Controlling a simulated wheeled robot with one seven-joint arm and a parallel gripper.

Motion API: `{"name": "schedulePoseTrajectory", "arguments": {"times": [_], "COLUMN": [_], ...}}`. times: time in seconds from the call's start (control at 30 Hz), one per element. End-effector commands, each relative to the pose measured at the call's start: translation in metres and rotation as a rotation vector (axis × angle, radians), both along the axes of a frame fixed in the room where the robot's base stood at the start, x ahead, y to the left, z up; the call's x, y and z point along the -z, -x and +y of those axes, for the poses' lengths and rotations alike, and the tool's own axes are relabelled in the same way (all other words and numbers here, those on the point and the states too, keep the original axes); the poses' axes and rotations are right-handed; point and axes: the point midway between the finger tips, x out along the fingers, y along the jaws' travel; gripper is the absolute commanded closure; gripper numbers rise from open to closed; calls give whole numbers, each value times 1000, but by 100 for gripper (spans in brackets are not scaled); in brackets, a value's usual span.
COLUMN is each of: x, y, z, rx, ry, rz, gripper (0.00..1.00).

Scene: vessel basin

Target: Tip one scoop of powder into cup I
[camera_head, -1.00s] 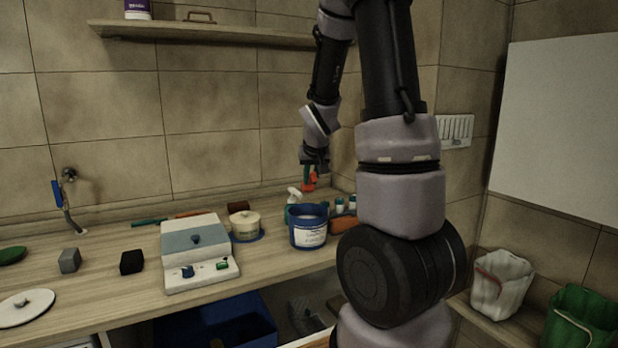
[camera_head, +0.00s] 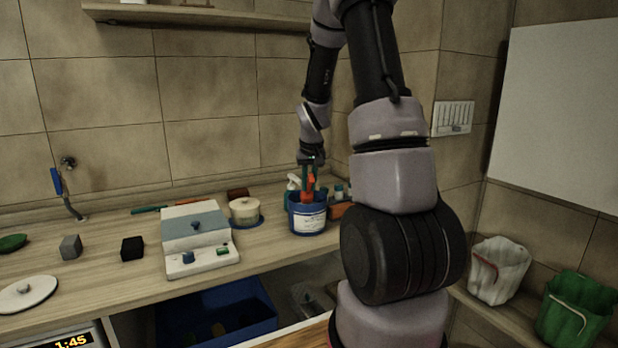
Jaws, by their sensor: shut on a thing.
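My gripper (camera_head: 311,170) is above the blue tub (camera_head: 308,220) with a white label. It is shut on a small orange-red tool (camera_head: 308,190), which looks like the scoop. The scoop's lower end is at or just inside the tub's mouth; its bowl and any powder are hidden. A cream cup (camera_head: 244,211) stands on a blue saucer (camera_head: 247,224) just left of the tub. I can read no mark on it, so I cannot tell whether it is cup I.
A white device (camera_head: 200,258) with a blue-grey panel stands left of the cup. Grey (camera_head: 70,247) and black (camera_head: 132,248) blocks and a white lid (camera_head: 28,291) lie farther left. A spray bottle (camera_head: 293,182) and small bottles crowd behind the tub. The counter's front left is mostly clear.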

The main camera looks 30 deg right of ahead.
Motion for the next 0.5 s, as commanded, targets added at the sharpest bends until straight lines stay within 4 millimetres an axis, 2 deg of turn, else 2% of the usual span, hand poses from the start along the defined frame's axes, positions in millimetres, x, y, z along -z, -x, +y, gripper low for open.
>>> {"name": "schedulePoseTrajectory", "arguments": {"times": [0.43,0.5], "x": [37,31], "y": [0,-1], "z": [0,0], "rx": [0,0], "ry": [0,1], "rz": [1,-3], "gripper": [100,100]}}
